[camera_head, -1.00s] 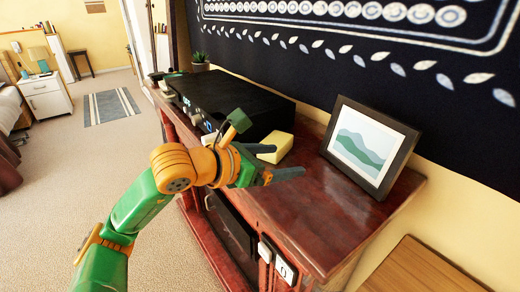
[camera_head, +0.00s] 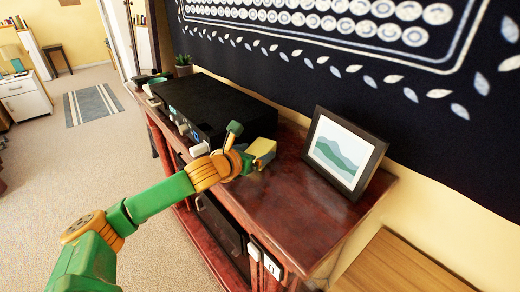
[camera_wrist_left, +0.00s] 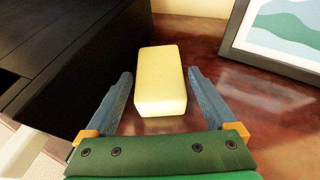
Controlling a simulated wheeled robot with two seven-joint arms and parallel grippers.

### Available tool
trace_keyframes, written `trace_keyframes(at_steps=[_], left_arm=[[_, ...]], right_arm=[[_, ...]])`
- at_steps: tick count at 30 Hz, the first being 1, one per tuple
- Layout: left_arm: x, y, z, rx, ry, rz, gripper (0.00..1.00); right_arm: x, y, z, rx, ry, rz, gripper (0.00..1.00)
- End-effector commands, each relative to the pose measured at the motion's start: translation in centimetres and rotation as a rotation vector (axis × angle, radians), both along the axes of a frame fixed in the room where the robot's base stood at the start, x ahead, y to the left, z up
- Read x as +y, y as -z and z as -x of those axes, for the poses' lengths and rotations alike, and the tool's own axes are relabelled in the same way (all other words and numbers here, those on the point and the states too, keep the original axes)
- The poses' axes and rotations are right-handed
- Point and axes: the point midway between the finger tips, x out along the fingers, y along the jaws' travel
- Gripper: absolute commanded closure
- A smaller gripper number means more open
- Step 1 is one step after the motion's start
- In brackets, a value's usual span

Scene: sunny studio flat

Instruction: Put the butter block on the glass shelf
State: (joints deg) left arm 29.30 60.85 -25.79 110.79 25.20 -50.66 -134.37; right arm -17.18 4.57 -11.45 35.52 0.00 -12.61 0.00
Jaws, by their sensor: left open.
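The butter block (camera_head: 264,148) is a pale yellow block on the dark red wooden cabinet top, beside the black box. In the left wrist view the butter block (camera_wrist_left: 160,82) lies between and slightly beyond the two fingertips, with a gap on each side. My left gripper (camera_head: 253,163) is open at the near side of the block; in the left wrist view the gripper (camera_wrist_left: 160,85) shows both grey-blue fingers apart. The block is partly hidden by the gripper in the head view. I see no glass shelf. My right gripper is not in view.
A black electronic box (camera_head: 212,108) stands left of the block. A framed picture (camera_head: 343,152) stands to its right. The cabinet top (camera_head: 295,215) in front of the frame is clear. A small plant (camera_head: 183,64) stands at the far end.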

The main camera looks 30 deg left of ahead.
Motion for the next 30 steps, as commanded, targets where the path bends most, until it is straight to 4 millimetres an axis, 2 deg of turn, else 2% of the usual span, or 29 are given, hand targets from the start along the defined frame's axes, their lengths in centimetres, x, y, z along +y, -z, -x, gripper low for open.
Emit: trace_keyframes(at_steps=[1,6,12,13,21,23,30], left_arm=[[0.0,-0.2,-0.9,0.001,-0.002,0.008,0.10],[0.2,0.8,-2.8,-0.002,0.000,0.003,0.10],[0.2,0.9,-2.9,-0.003,0.001,0.000,0.10],[0.2,0.9,-2.9,-0.003,0.001,0.001,0.13],[0.2,0.9,-2.9,-0.004,0.001,0.001,0.86],[0.2,0.8,-2.9,-0.005,0.001,0.001,1.00],[0.2,0.6,-2.9,-0.006,0.001,0.001,1.00]], right_arm=[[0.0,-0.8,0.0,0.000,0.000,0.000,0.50],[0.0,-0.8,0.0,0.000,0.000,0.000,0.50],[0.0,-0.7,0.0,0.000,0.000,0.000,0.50],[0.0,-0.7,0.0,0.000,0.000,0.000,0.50],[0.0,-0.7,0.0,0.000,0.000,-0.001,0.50],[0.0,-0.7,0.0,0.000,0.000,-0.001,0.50],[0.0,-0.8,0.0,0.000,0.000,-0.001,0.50]])
